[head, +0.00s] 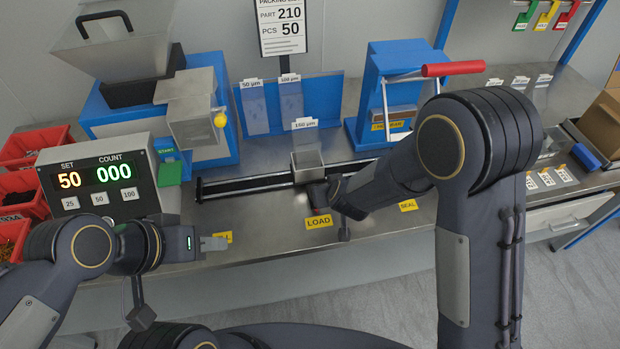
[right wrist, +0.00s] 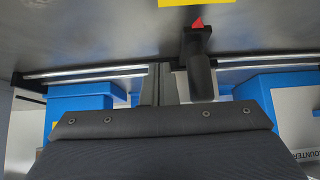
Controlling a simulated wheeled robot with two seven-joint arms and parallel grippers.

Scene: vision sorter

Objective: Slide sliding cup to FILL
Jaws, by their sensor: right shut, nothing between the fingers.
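The sliding cup (head: 307,165) is a grey open-topped cup on the black rail (head: 245,183), at the LOAD label (head: 319,222). Its dark handle (head: 318,193) points toward the front; the handle also shows in the right wrist view (right wrist: 199,72), with a red pointer beyond it. My right gripper (head: 336,188) is shut and empty, just to the right of the handle in the head view. Its fingers (right wrist: 161,84) look close beside the handle; contact is unclear. The FILL label (head: 224,237) is partly hidden by my left gripper (head: 213,244), whose finger gap I cannot make out.
A counter display (head: 100,178) reads SET 50, COUNT 000. Behind the rail stand a blue bag rack (head: 325,92) and a blue sealer with a red handle (head: 448,70). A SEAL label (head: 408,205) lies right of LOAD. The rail looks clear between cup and FILL.

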